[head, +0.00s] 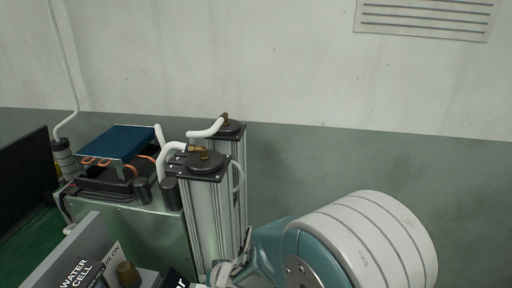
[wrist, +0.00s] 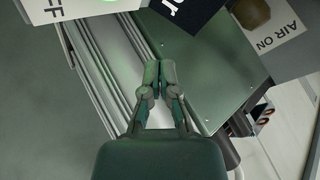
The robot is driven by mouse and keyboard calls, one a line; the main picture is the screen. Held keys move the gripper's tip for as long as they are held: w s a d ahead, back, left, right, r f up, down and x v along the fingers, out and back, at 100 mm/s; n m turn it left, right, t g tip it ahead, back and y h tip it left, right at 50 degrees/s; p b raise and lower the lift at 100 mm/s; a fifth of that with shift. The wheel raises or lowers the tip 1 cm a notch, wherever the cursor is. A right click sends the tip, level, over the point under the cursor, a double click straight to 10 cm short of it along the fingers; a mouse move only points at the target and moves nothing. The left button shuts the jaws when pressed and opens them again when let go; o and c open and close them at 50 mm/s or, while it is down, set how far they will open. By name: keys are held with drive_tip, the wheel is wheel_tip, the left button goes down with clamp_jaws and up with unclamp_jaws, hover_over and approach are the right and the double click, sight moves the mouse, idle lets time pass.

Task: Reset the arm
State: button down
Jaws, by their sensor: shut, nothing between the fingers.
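My gripper (wrist: 160,75) shows in the wrist view with its two fingertips together, shut and empty. It points toward a metal sieve column (wrist: 98,62) and a flat grey-green panel (wrist: 205,70), and I cannot tell how far it is from them. Two upright sieve columns (head: 205,215) with black caps and white hoses stand just left of the arm.
A blue-topped cooler unit (head: 122,142) with copper pipes sits on a metal cabinet left of the columns. Labelled boxes reading "WATER CELL" (head: 82,272) and "AIR ON" (wrist: 272,28) stand close by. A dark screen (head: 22,180) is at the far left.

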drive_tip(key=w+d+r+m+t+h, duration=0.1)
drive_tip(key=d+r+t+h, duration=0.15)
drive_tip(key=d+r, duration=0.65)
drive_tip(key=w+d+r+m+t+h, duration=0.1)
drive_tip(key=d+r+h, duration=0.4)
drive_tip(key=d, duration=0.7)
drive_tip(key=s+d+r+g, duration=0.1)
drive_tip(key=s+d+r, duration=0.1)
drive_tip(key=s, duration=0.3)
drive_tip(key=s+d+r+g, duration=0.1)
drive_tip(key=s+d+r, duration=0.1)
drive_tip(key=s+d, duration=0.3)
drive_tip(key=s+d+r+m+g, duration=0.1)
drive_tip(key=s+d+r, duration=0.1)
drive_tip(key=s+d, duration=0.2)
drive_tip(key=s, duration=0.3)
drive_tip(key=shift+s+r, duration=0.2)
drive_tip(key=shift+r, duration=0.1)
drive_tip(key=shift+a, duration=0.1)
